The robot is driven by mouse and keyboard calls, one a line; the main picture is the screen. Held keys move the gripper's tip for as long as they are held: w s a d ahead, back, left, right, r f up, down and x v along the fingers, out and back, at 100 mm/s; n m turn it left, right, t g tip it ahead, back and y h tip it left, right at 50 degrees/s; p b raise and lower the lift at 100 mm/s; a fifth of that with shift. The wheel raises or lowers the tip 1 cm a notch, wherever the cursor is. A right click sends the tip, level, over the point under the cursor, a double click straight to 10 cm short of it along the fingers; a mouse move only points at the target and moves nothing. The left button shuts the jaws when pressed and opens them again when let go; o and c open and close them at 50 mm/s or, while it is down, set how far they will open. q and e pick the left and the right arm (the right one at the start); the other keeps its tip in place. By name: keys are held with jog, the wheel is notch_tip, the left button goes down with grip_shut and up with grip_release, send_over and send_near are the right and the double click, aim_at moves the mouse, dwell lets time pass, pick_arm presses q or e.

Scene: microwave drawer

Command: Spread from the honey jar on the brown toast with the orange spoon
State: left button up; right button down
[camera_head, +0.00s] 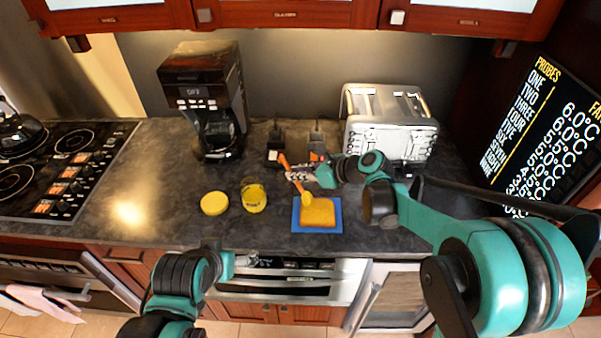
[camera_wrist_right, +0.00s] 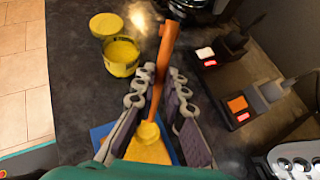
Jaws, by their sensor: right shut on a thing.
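The toast (camera_head: 317,211) lies on a blue square board (camera_head: 331,229) on the dark counter, and its top looks yellow-orange. My right gripper (camera_head: 299,174) is shut on the orange spoon (camera_head: 286,162), whose yellow, honey-coated-looking bowl is down at the toast's upper left edge. In the right wrist view, the spoon (camera_wrist_right: 163,62) stands between the two fingers with its bowl over the toast (camera_wrist_right: 150,154); contact cannot be told. The honey jar (camera_head: 254,196) stands open to the left, and its yellow lid (camera_head: 214,203) lies beside it. My left gripper (camera_head: 247,259) is low in front of the counter edge, its jaws unclear.
A coffee maker (camera_head: 205,95) and a silver toaster (camera_head: 390,125) stand at the back. Small dark holders (camera_head: 275,143) with orange and red markings sit behind the spoon. A stovetop (camera_head: 62,165) is at left. The counter between stovetop and lid is clear.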

aim_at(282, 156)
jog(key=shift+r, duration=0.1)
jog(key=shift+r+p, duration=2.65)
jog(key=shift+r, duration=0.8)
jog(key=s+p, duration=0.1)
jog(key=p, duration=0.1)
jog(key=s+r+p, duration=0.1)
jog(key=s+p, duration=0.1)
jog(key=s+r+p, duration=0.1)
jog(key=p, duration=0.1)
jog(key=shift+s+d, duration=0.2)
jog(key=shift+s, duration=0.1)
